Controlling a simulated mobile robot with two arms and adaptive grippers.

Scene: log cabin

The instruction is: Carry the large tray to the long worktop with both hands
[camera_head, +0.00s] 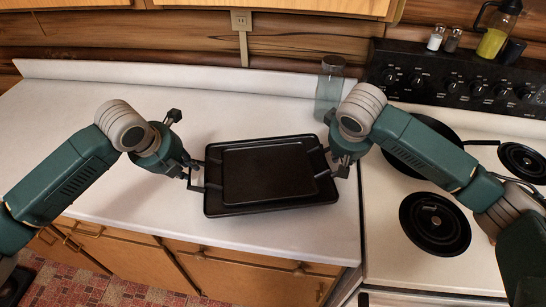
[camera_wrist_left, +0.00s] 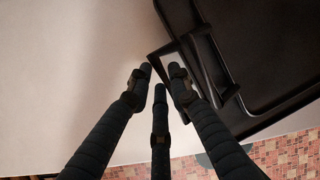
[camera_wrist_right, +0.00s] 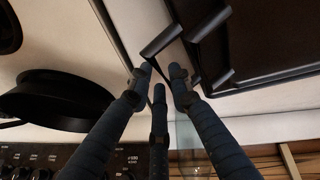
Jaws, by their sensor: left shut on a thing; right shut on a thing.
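The large tray (camera_head: 214,208) is black and rectangular, with a raised rim and a handle at each end. It is over the white worktop (camera_head: 110,180), near its right end; whether it touches the surface I cannot tell. A smaller dark flat piece (camera_head: 268,172) shows inside it. My left gripper (camera_head: 190,176) is shut on the tray's left handle, which also shows in the left wrist view (camera_wrist_left: 222,92). My right gripper (camera_head: 338,165) is shut on the right handle, also seen in the right wrist view (camera_wrist_right: 160,42). The right arm partly hides the tray's right end.
A stove with black burners (camera_head: 435,224) and a dark pan (camera_head: 420,150) adjoins the worktop on the right. A glass jar (camera_head: 329,88) stands behind the tray. Shakers (camera_head: 436,38) and a jug (camera_head: 494,36) stand on the stove's back panel. The worktop's left part is clear.

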